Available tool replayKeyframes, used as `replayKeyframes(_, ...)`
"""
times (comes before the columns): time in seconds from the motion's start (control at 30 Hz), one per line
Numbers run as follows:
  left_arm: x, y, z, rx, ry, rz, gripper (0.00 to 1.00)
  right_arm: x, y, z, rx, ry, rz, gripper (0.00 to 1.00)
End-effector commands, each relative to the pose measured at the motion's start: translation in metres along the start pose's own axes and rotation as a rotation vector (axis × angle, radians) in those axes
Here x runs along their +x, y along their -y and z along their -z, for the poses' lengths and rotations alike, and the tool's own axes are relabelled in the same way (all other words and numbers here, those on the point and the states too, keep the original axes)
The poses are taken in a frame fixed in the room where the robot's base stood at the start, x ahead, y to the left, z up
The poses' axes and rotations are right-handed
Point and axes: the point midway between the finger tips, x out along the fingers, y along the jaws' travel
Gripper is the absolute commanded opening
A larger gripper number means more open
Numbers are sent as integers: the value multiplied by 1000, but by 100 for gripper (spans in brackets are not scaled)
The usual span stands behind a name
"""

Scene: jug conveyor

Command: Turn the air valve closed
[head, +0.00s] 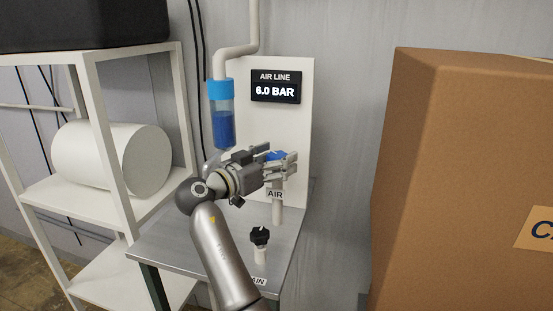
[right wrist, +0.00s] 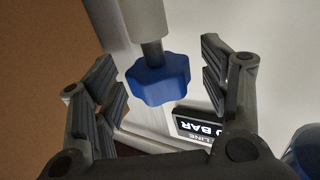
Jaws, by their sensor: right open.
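The air valve has a blue lobed knob (right wrist: 158,82) on a short dark stem. In the right wrist view the knob lies between the two fingers of my right gripper (right wrist: 165,80), with a gap on each side. In the head view my right gripper (head: 290,163) is at the valve, and a bit of the blue knob (head: 274,155) shows between its fingers. The gripper is open. An "AIR" label (head: 275,194) is just below it. The display (head: 275,91) reads "AIR LINE 6.0 BAR". My left gripper is not in view.
A black knob (head: 260,236) stands on the metal table (head: 165,243), below my right gripper. A blue-capped filter bowl (head: 222,128) hangs to the left of the gripper. A large cardboard box (head: 450,170) fills the right side. A white shelf (head: 100,130) holds a white roll (head: 110,158).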

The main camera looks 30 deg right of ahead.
Motion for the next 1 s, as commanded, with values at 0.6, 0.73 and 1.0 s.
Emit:
replayKeyframes(0.6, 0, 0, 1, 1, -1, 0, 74, -72, 0, -1, -1, 1, 1, 69)
replayKeyframes(0.73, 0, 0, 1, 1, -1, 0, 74, -72, 0, -1, -1, 1, 0, 69)
replayKeyframes(1.0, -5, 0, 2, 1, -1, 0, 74, -69, -1, -5, -68, 5, 0, 69)
